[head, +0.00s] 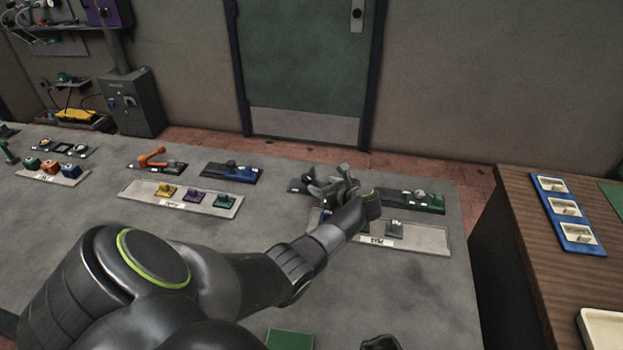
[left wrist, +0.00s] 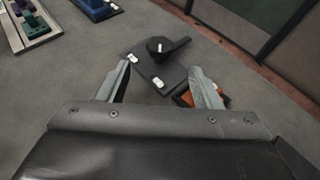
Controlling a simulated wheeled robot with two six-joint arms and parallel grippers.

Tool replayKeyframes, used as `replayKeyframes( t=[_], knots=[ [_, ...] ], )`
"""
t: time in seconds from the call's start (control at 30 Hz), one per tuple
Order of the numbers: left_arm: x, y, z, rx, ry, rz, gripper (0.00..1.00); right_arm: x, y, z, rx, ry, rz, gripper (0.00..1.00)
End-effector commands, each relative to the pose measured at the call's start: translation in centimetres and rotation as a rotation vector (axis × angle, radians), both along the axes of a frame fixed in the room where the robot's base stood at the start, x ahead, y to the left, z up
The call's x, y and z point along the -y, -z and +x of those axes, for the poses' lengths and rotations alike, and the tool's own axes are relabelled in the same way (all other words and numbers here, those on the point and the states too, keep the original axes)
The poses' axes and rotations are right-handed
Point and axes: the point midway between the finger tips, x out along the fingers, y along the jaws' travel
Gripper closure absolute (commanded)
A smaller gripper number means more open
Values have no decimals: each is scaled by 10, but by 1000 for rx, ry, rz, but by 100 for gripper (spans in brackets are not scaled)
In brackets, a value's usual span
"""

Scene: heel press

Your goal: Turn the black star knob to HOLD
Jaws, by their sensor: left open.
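In the left wrist view, a black knob (left wrist: 158,46) with a white mark on top sits on a dark plate (left wrist: 172,74) with small white labels. The label words are too small to read. My left gripper (left wrist: 165,78) is open, with its two fingers apart and the plate and knob showing beyond and between the tips. Nothing is held. In the head view my left gripper (head: 328,184) is over the dark plate at the back right of the grey table and hides much of it.
A grey panel (head: 432,237) with small blocks lies in front of that plate. An orange block (left wrist: 186,98) is close by the right finger in the wrist view.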

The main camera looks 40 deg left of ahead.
Motion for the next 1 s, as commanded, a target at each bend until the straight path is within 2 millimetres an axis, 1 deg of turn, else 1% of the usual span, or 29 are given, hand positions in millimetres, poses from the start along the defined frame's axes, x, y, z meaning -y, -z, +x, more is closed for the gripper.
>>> replayKeyframes(
  t=[0.03, 0.2, 0.5, 0.7, 1.0],
  knots=[
    [-7, 3, 2, -1, -1, 2, 41, 0, 1, 2, 3, 0, 0, 55],
    [-28, 13, 8, -1, -1, 1, 41, 0, 4, 3, 6, -1, 0, 55],
    [-59, 27, 18, 0, -1, 1, 41, 0, 15, 4, 7, -1, 0, 55],
    [-69, 30, 20, 0, 0, 0, 41, 0, 19, 4, 7, -1, 1, 55],
    [-72, 31, 21, 1, 1, -1, 41, -1, 19, 4, 6, -1, 1, 55]
  ],
)
